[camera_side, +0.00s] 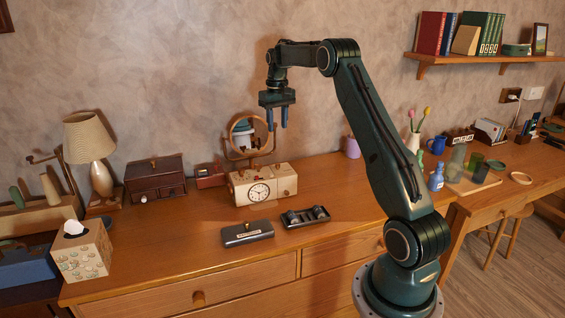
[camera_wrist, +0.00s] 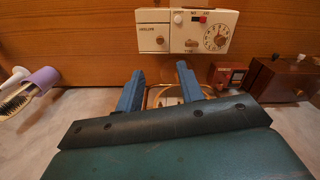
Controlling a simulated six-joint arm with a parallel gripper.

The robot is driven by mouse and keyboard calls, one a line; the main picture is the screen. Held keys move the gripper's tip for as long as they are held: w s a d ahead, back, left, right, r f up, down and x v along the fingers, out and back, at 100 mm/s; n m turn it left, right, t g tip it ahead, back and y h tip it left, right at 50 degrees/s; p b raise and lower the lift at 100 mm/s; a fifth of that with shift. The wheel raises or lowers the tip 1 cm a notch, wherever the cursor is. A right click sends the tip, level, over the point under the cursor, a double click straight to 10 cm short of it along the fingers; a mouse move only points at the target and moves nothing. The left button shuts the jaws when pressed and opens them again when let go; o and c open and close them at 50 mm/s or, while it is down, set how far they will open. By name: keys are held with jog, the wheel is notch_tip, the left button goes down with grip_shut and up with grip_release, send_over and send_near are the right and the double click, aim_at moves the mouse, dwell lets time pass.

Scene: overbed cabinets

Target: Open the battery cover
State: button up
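A cream and tan clock radio (camera_side: 262,185) with a round dial stands on the desk; the wrist view shows it (camera_wrist: 187,32) at the top. A dark flat case (camera_side: 247,235) with a small brass knob and a pale label lies in front of it. Beside the case, a dark open tray (camera_side: 292,221) holds cylinders that look like batteries. I cannot tell which part is the battery cover. My gripper (camera_side: 277,118) hangs high above and behind the clock, pointing down. Its two blue fingers (camera_wrist: 160,85) are apart with nothing between them, touching nothing.
A dark wooden box (camera_side: 155,178), lamp (camera_side: 89,138) and tissue box (camera_side: 84,251) are at the left. Vases and cups stand at the right. The desk's front middle is mostly clear.

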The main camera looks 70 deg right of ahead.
aim_at(278, 164)
jog(key=shift+f, duration=0.1)
notch_tip(278, 164, down, 14)
jog(key=shift+r, duration=0.2)
dwell(0.6)
grip_shut()
